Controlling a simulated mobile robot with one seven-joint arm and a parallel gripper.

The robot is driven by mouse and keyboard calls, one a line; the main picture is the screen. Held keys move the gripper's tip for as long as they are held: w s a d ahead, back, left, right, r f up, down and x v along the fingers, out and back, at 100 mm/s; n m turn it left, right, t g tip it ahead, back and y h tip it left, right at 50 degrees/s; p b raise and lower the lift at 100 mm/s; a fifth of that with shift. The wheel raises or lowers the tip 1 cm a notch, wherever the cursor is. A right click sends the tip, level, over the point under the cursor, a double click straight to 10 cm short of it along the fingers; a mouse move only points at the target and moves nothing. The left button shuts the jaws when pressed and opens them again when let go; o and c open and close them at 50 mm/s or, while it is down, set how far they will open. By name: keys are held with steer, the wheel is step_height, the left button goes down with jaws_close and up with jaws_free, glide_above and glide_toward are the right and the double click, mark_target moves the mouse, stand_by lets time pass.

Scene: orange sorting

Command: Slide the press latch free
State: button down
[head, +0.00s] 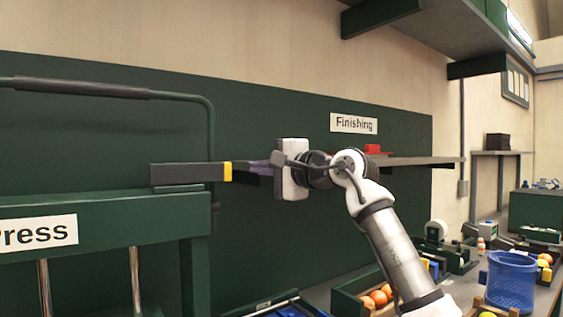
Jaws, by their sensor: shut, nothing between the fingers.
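The press (95,207) is a dark green frame at the left, with a white "Press" sign on its front. A black bar with a yellow end band, which looks like the press latch (188,174), lies level at the top right corner of the press. My gripper (240,168) reaches in from the right and points left at the yellow end. Its fingers are shut and empty. The fingertips are at or very near the yellow band; I cannot tell whether they touch it.
A dark handle bar (85,87) runs above the press and bends down behind the latch. A shelf (420,161) is behind my arm. Crates with oranges (380,297) and a blue basket (511,283) stand at the lower right. A high shelf (430,30) hangs above.

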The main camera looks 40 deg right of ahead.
mark_target(213, 169)
steer(key=a, duration=0.4)
steer(key=a+b, duration=0.2)
steer(key=a, duration=0.4)
steer(key=shift+w, duration=0.15)
steer(key=shift+d, duration=0.15)
stand_by(0.4)
